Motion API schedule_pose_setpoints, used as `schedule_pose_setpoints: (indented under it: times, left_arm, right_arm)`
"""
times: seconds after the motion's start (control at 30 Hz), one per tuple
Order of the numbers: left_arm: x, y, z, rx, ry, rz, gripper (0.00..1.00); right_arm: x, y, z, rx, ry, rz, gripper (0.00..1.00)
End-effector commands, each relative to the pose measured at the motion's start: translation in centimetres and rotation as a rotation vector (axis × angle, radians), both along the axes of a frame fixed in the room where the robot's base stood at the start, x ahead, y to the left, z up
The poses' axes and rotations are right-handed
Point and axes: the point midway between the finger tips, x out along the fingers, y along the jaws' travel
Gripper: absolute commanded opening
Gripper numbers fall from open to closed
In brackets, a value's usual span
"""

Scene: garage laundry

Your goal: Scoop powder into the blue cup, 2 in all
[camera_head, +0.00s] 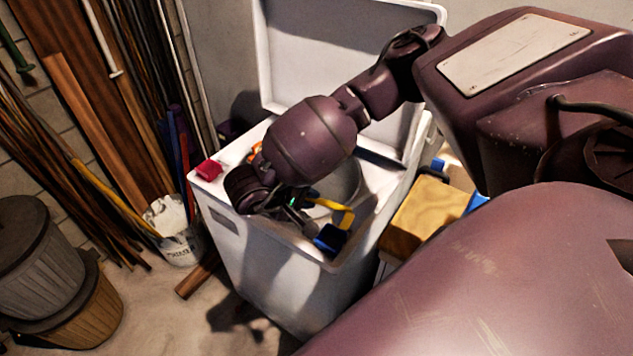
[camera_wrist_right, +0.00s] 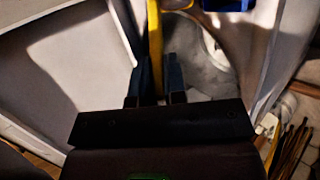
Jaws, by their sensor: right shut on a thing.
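The blue cup (camera_head: 330,238) is at the front right corner of the open white washer. A blue thing, likely the same cup, shows at the top edge of the wrist view (camera_wrist_right: 228,4). A yellow scoop (camera_head: 346,218) has its bent end just above and beside the cup; I cannot tell whether they touch. My right gripper (camera_head: 303,212) is over the washer's opening, shut on the scoop's yellow handle (camera_wrist_right: 155,45). Whether the scoop holds powder cannot be told, and no powder container is clearly visible. My left gripper is out of view.
The washer (camera_head: 270,275) has its lid (camera_head: 330,50) raised behind my right arm. A red item (camera_head: 208,170) sits on its left corner, an orange one (camera_head: 254,152) behind. A wooden box (camera_head: 428,215) stands at right, a white bucket (camera_head: 178,246) at left.

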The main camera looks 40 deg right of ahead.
Motion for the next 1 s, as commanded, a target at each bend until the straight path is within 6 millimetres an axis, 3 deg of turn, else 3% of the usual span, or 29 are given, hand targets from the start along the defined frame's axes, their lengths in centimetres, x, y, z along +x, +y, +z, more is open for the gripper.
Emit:
schedule_pose_setpoints:
  times: [0.1,0.4,0.6,1.0]
  left_arm:
    - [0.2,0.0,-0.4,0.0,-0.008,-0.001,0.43]
    - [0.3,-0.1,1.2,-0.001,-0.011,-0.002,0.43]
    - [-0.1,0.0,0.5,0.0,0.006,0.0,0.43]
    - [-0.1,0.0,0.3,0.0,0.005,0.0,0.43]
  right_arm:
    - [0.4,0.9,-0.8,-0.074,0.038,0.001,0.0]
    - [1.1,1.9,-2.1,-0.253,0.129,0.003,0.0]
    - [1.4,2.5,-3.2,-0.352,0.182,0.002,0.0]
    - [1.6,2.9,-4.0,-0.433,0.228,-0.001,0.0]
